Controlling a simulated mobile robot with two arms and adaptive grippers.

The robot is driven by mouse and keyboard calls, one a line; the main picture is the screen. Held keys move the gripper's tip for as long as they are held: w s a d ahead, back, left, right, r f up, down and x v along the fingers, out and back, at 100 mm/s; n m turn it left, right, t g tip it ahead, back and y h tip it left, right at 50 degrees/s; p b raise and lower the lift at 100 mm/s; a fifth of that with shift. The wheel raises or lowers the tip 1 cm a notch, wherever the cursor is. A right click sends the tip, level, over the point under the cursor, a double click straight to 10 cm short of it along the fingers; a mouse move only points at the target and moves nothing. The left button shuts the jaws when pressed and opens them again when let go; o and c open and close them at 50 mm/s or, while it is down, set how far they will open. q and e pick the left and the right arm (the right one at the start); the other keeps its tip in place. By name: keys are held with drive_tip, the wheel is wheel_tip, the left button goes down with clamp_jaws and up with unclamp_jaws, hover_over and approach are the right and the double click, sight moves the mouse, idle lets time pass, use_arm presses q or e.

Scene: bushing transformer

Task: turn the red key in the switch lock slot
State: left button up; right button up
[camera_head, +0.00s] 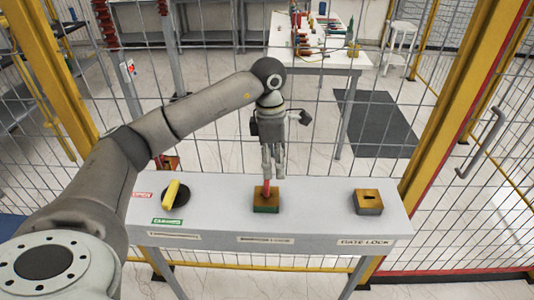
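My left gripper (272,174) points down above the middle of a grey panel. Its fingers are close together on the top of the red key (267,189). The red key stands upright in the middle lock block (266,205), which has a brown top and green sides. The label in front of this block is too small to read surely. The slot is hidden by the key. My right gripper is not in view.
The grey panel (330,228) also bears a yellow-handled rotary switch (173,193) at left and a slotted block (368,201) labelled gate lock at right. A wire fence with yellow posts (436,130) stands behind it. A white table (335,55) is beyond.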

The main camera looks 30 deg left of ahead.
sight(266, 183)
use_arm(q)
drive_tip(key=shift+y, duration=0.5)
drive_tip(key=f+p, duration=0.1)
drive_tip(key=f, duration=0.2)
drive_tip(key=a+f+p, duration=0.1)
drive_tip(key=f, duration=0.2)
drive_tip(key=a+f+p, duration=0.1)
drive_tip(key=f, duration=0.2)
drive_tip(key=shift+s+a, duration=0.15)
drive_tip(key=shift+s, duration=0.05)
drive_tip(key=shift+f+p, duration=0.3)
drive_tip(key=shift+f, duration=0.2)
drive_tip(key=c, duration=1.1)
drive_tip(key=n, duration=0.4)
drive_tip(key=shift+n, duration=0.4)
drive_tip(key=shift+c, duration=0.2)
drive_tip(key=shift+n, duration=0.8)
